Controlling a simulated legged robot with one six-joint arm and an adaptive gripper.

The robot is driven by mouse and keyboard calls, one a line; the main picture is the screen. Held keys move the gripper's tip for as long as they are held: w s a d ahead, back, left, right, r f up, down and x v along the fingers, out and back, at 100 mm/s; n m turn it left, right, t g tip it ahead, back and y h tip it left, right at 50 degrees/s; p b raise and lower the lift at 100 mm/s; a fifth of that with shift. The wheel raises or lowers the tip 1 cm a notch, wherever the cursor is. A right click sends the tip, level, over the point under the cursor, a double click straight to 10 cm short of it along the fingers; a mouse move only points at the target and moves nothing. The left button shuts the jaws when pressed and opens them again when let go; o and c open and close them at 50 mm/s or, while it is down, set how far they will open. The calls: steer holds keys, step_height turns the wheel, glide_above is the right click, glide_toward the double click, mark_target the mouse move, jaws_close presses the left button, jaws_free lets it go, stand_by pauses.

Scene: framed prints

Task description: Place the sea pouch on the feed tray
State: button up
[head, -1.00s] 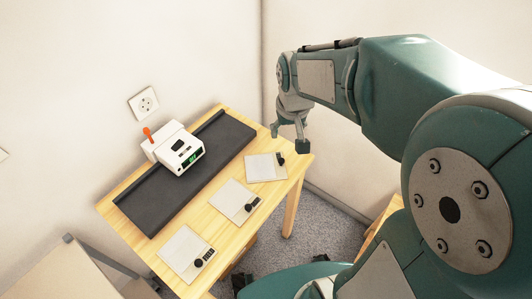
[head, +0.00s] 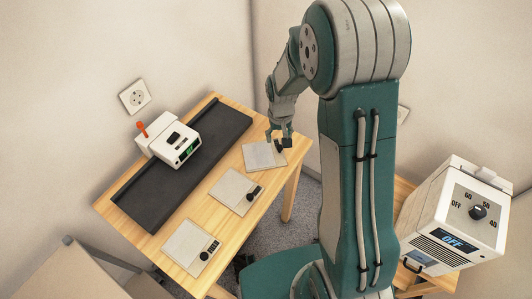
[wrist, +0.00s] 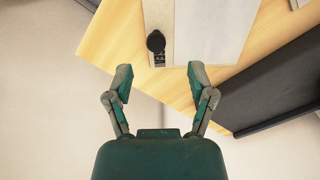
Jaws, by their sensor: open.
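Three flat pale pouches lie in a row on the wooden table: a far one (head: 259,156), a middle one (head: 228,187) and a near one (head: 184,243). Each has a small dark tag at one edge. My gripper (head: 280,137) is open and empty, near the far pouch's tagged edge. In the wrist view my gripper (wrist: 160,82) has its fingers apart, with a black knob (wrist: 156,41) ahead.
A white machine (head: 174,137) with an orange lever and green display stands across the tray. A white box (head: 455,216) with a dial and an "OFF" display stands on wood at right. The wooden table (head: 222,225) is close to the walls.

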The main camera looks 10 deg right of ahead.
mark_target(280, 147)
step_height(280, 147, down, 4)
steer(key=shift+s+f, duration=0.1)
steer(key=shift+f, duration=0.1)
steer(key=shift+d+f, duration=0.2)
steer(key=shift+f, duration=0.35)
jaws_close()
